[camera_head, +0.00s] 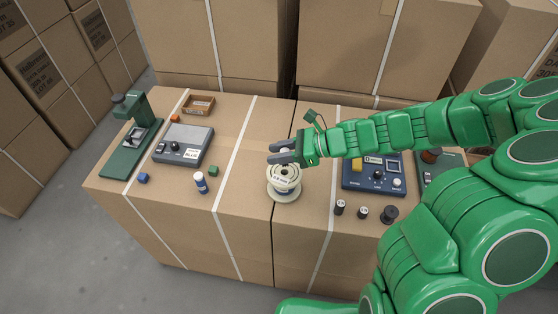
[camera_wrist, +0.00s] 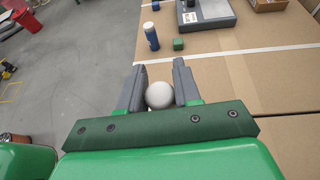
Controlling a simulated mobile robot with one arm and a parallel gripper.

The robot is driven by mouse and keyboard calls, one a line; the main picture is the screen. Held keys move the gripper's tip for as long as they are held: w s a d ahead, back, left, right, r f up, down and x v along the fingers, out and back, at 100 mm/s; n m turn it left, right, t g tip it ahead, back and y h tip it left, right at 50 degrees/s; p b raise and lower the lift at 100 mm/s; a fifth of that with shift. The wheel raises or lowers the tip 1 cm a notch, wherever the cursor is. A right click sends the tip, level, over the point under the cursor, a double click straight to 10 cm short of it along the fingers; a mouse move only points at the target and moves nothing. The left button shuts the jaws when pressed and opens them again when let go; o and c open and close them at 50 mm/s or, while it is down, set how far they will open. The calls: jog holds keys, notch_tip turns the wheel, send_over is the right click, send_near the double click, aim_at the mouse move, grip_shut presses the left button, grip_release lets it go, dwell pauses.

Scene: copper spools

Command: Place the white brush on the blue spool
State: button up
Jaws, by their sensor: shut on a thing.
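My gripper (camera_head: 270,154) is shut on a white rounded thing (camera_wrist: 160,95), which shows between the grey fingers in the wrist view. I take it for the white brush; only its round end shows. In the head view the fingers are just above a pale spool (camera_head: 284,192) with a printed label, standing upright on the box top. I cannot tell whether the held thing touches this spool. The spool is not visible in the wrist view.
A grey device (camera_head: 184,144) labelled BLUE, a green press (camera_head: 130,150), a small brown tray (camera_head: 198,105) and small blocks are at left. A blue control box (camera_head: 374,178) and several small dark-sided pieces are at right. Tall cartons stand behind.

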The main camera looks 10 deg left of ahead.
jog(key=shift+f, duration=1.75)
jog(key=shift+f, duration=0.15)
jog(key=o, duration=1)
jog(key=shift+o, duration=0.2)
jog(key=shift+d+r, duration=0.1)
jog(key=shift+r, duration=0.1)
jog(key=s+v, duration=0.1)
jog(key=v, duration=1)
jog(key=shift+w+d+r, duration=0.2)
jog(key=shift+w+d, duration=0.15)
jog(key=shift+w, duration=0.15)
